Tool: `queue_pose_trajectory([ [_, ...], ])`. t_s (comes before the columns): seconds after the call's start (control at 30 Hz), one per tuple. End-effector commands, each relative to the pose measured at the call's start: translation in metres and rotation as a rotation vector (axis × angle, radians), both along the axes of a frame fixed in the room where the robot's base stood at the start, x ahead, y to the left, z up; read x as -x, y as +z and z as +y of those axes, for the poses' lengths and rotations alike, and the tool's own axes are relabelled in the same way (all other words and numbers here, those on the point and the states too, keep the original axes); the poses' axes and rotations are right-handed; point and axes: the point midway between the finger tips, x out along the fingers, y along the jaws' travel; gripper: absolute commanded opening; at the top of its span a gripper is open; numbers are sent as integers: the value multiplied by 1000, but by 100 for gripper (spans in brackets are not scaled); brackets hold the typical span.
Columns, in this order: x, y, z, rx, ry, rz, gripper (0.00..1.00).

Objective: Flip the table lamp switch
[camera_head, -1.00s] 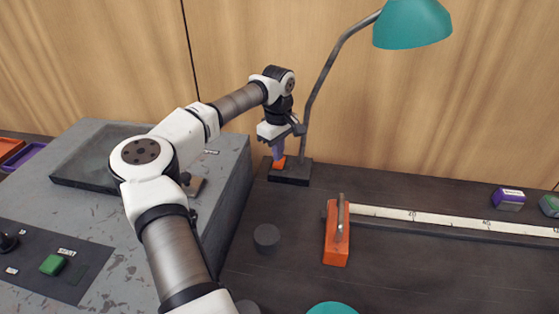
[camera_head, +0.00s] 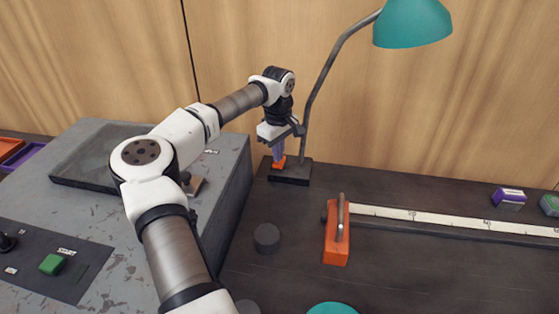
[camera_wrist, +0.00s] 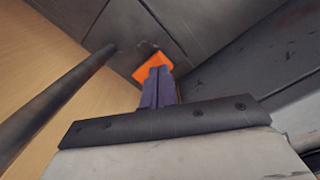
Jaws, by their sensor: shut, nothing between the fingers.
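The table lamp has a teal shade (camera_head: 412,24), a curved dark stem (camera_head: 325,75) and a dark square base (camera_head: 292,174) on the table near the wooden wall. An orange switch (camera_head: 279,164) sits on the base, and it also shows in the wrist view (camera_wrist: 150,66). My gripper (camera_head: 278,158) points down at the switch, left of the stem. Its purple fingers (camera_wrist: 158,72) are shut together with nothing between them. The fingertips overlap the orange switch in the wrist view; I cannot tell whether they touch it. They hide part of it.
The lamp stem (camera_wrist: 55,98) stands close beside the fingers. A grey block (camera_head: 225,190) with a green button (camera_head: 53,264) is at left. An orange-ended ruler tool (camera_head: 337,235) and a dark round knob (camera_head: 266,238) lie in front. Table space right of the base is clear.

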Motion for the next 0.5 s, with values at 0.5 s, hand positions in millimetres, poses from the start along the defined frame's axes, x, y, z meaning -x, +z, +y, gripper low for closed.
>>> queue_pose_trajectory([
  [0.5, 0, -9, 0, 0, 0, 0, 0],
])
